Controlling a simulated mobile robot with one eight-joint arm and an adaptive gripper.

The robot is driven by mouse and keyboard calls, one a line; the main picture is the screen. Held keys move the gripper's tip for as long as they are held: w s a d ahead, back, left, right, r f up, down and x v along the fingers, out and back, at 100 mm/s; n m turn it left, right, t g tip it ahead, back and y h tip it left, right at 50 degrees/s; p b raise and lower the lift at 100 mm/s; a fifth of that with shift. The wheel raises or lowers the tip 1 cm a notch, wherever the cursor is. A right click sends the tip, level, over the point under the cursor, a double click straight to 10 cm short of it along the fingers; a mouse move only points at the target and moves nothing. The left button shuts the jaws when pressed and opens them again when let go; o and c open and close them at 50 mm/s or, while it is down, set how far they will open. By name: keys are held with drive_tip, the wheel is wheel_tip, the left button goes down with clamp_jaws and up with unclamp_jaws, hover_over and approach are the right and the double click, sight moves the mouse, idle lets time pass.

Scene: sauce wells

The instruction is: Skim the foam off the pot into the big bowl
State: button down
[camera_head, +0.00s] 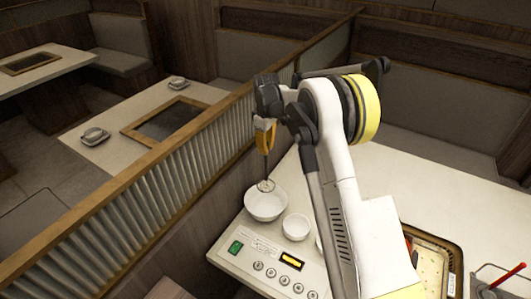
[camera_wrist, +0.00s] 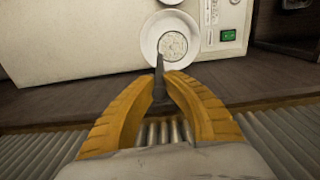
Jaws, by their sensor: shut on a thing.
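My gripper (camera_head: 265,140) is shut on the dark handle of a skimmer (camera_wrist: 159,78), which hangs down from the yellow fingers. The skimmer's round mesh head (camera_head: 266,186) is over the big white bowl (camera_head: 266,209). In the wrist view the pale, speckled head (camera_wrist: 174,45) lies within the outline of the bowl (camera_wrist: 149,40). I cannot tell whether it touches the bowl or whether foam is on it. The pot cannot be made out in either view; my arm covers part of the table.
A smaller white bowl (camera_head: 296,228) stands right of the big one, and another white edge shows partly behind my arm. A control panel (camera_head: 262,262) lies in front. A slatted partition (camera_head: 170,180) runs along the left. A framed tray (camera_head: 440,258) is at right.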

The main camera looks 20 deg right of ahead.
drive_tip(key=shift+w+a, duration=0.15)
drive_tip(key=shift+f+b, duration=0.3)
drive_tip(key=shift+f, duration=0.35)
drive_tip(key=shift+f+b, duration=0.5)
drive_tip(key=shift+f, duration=0.45)
drive_tip(key=shift+w+r, duration=0.1)
drive_tip(key=shift+r, duration=0.05)
drive_tip(key=s+f+t+b, duration=0.3)
drive_tip(key=s+t+b, duration=0.9)
drive_tip(key=s+b, duration=0.3)
drive_tip(key=shift+s+f+t+b, duration=0.3)
drive_tip(key=shift+s+f+b, duration=0.1)
drive_tip(key=shift+b, duration=1.1)
